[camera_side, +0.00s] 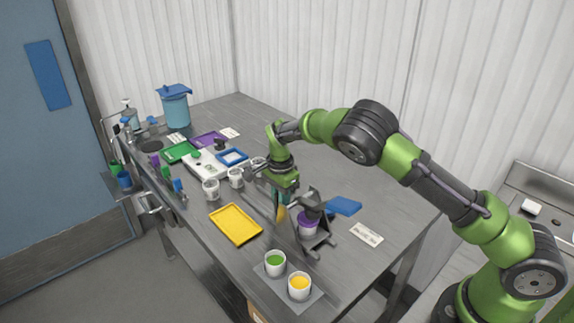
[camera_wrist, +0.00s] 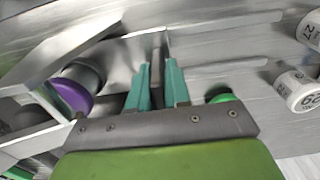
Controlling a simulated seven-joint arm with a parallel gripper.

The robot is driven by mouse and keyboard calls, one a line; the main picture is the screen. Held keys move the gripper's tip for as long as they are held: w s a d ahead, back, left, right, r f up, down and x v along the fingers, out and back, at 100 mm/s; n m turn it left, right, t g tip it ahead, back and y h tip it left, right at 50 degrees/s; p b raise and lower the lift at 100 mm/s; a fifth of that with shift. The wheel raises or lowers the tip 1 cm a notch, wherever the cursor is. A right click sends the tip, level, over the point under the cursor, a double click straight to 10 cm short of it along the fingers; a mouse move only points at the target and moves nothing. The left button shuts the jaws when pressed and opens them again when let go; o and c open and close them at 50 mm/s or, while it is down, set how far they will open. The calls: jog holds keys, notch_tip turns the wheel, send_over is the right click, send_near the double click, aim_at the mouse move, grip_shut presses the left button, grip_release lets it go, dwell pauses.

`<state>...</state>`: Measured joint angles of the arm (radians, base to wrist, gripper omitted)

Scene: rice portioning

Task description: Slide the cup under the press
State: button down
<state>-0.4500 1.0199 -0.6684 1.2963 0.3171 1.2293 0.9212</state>
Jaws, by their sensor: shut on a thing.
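In the wrist view the purple top (camera_wrist: 72,96) shows at the left, inside the press frame (camera_wrist: 50,62). I cannot tell whether the cup is fully centred. My gripper (camera_side: 280,203) is beside the press, to its left, apart from the cup. Its teal fingers (camera_wrist: 157,88) are shut on a thin grey piece (camera_wrist: 156,70); what it belongs to is unclear. A yellow-orange piece (camera_side: 281,214) shows just below the fingers in the side view.
A yellow tray (camera_side: 235,225) lies left of the press. Cups with green (camera_side: 275,262) and yellow (camera_side: 299,287) tops stand at the front. White cups (camera_side: 211,189) stand farther left. A blue block (camera_side: 344,206) and a label card (camera_side: 367,234) lie to the right.

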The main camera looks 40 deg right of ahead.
jog(key=shift+s, duration=0.85)
jog(key=c, duration=1.2)
grip_release()
jog(key=shift+o, duration=0.2)
notch_tip(320, 180, up, 17)
jog(key=shift+w, duration=0.1)
